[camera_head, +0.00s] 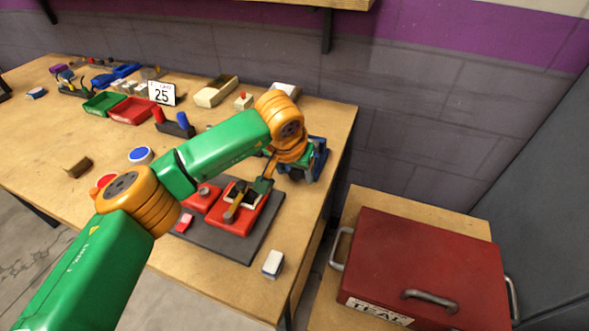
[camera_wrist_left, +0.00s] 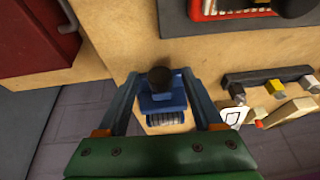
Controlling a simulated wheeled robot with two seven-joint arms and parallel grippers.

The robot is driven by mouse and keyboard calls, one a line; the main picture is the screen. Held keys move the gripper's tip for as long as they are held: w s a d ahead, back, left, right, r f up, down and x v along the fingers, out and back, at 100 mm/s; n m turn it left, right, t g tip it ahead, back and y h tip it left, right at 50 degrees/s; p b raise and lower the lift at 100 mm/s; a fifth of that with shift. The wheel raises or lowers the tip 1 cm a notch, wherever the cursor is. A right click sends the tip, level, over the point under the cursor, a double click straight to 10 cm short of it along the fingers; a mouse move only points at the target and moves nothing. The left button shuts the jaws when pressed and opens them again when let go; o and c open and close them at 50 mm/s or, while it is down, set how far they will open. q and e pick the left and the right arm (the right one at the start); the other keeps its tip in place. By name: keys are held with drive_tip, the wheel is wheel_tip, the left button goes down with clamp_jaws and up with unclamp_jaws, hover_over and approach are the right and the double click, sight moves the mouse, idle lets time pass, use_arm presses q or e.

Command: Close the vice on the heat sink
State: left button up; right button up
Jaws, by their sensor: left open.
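The blue vice (camera_head: 320,154) stands at the right edge of the long workbench, partly hidden by my left wrist in the head view. In the left wrist view, the blue vice (camera_wrist_left: 160,102) shows between my fingers, with a dark round knob (camera_wrist_left: 160,78) at its far end. A grey finned block, likely the heat sink (camera_wrist_left: 165,119), sits at its near side; any gap to the jaws is too small to tell. My left gripper (camera_wrist_left: 159,80) is open, one finger on each side of the vice and knob; contact is unclear. My right gripper is not in view.
A dark mat (camera_head: 228,238) bears red fixtures (camera_head: 238,207) with a lever, left of the vice. A white-and-blue block (camera_head: 273,263) lies near the bench edge. A red toolbox (camera_head: 430,265) stands on a separate table to the right. Trays and small parts fill the bench's back.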

use_arm(q)
clamp_jaws()
drive_tip(key=shift+s+d+t+y, duration=0.1)
drive_tip(key=shift+d+t+y, duration=0.2)
drive_tip(key=shift+y, duration=0.7)
drive_tip(key=m+t+y, duration=0.1)
drive_tip(key=y, duration=0.2)
drive_tip(key=shift+d+f, duration=0.15)
unclamp_jaws()
drive_tip(key=shift+s, duration=0.1)
